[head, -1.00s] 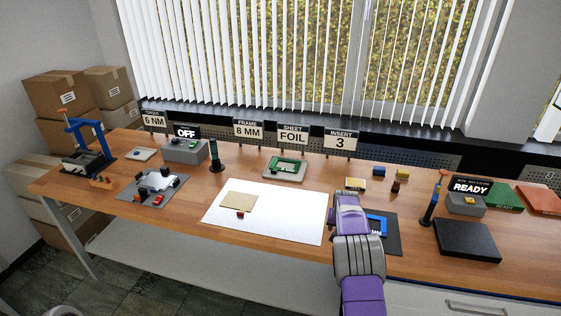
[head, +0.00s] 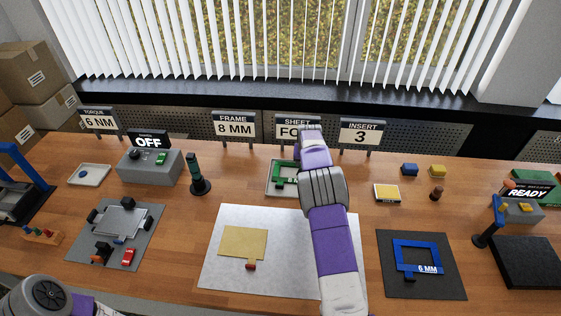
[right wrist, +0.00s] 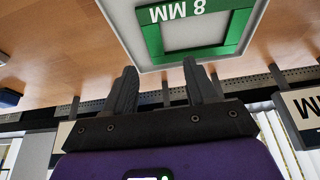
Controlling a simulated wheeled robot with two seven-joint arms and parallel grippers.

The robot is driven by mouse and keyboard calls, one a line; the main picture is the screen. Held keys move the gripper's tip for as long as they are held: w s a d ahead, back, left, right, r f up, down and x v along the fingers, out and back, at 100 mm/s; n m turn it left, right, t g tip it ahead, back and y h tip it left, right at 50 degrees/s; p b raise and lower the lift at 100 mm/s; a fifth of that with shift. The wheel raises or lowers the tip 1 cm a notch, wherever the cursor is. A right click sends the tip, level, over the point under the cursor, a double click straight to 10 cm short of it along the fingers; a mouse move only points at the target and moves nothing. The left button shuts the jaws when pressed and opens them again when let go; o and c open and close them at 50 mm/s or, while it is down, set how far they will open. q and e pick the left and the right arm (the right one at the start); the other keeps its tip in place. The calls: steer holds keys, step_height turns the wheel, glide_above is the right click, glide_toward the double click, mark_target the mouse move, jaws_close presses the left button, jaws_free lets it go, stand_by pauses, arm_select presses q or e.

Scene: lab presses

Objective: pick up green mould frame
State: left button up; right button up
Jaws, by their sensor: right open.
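The green mould frame (head: 278,181) lies in a pale tray (head: 268,192) at the back middle of the bench. My right arm covers its right part in the head view. In the right wrist view the frame (right wrist: 236,30), marked 8 MM, shows upside down at the top, flat in the tray (right wrist: 122,16). My right gripper (right wrist: 160,68) is open and empty, its fingers pointing toward the frame but apart from it. The forearm hides its fingers in the head view. My left gripper is not in view; only part of my left arm shows at the lower left.
A blue 6 MM frame (head: 396,258) lies on a dark mat at the right. A silver sheet (head: 215,274) with a tan square (head: 243,243) lies in front.

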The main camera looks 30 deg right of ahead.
steer(key=shift+d+f, duration=0.25)
steer(key=shift+f, duration=0.5)
steer(key=shift+x, duration=2.7)
steer(key=shift+s+d, duration=0.15)
steer(key=shift+s, duration=0.05)
steer(key=shift+c, duration=0.4)
jaws_close()
